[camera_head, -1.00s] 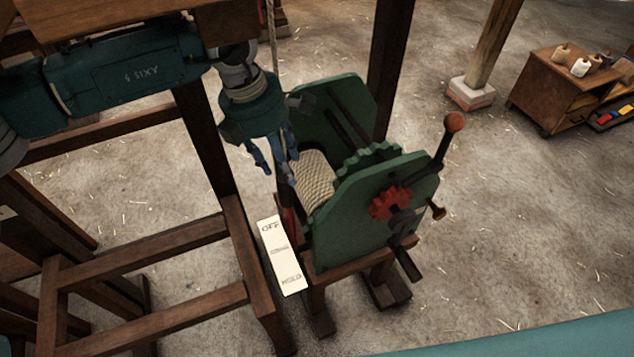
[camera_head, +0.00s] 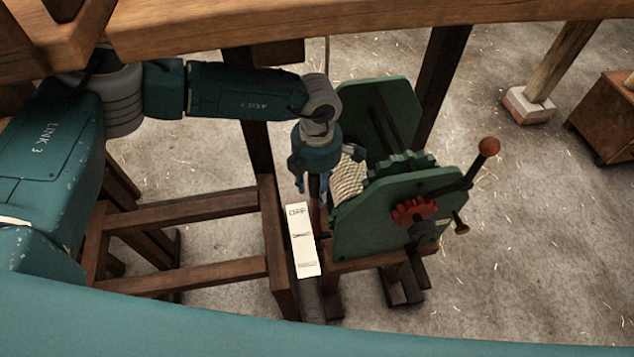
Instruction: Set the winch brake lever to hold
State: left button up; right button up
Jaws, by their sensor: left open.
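The winch (camera_head: 375,225) has green side plates, a drum wound with pale rope (camera_head: 349,180), a red toothed wheel (camera_head: 414,210) and a crank with a ball knob (camera_head: 488,147). A white label plate (camera_head: 303,250) lies along its left side. OFF reads at its far end; the near-end word is blurred, but read HOLD earlier. My left gripper (camera_head: 311,192) points down, open, above the OFF end, left of the drum. I cannot make out the brake lever clearly; a reddish part beside the plate is partly behind my fingers. My right gripper is out of view.
A dark wooden frame (camera_head: 190,208) stands left of the winch. A wooden beam (camera_head: 300,18) crosses the top of the view. A post on a pale block (camera_head: 528,104) and a brown cabinet (camera_head: 608,115) stand at the right. The floor right of the winch is clear.

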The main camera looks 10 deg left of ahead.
pick_arm(q)
jog(key=shift+f, duration=0.45)
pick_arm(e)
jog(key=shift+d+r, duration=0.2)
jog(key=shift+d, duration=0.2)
pick_arm(q)
jog(key=shift+c, duration=0.6)
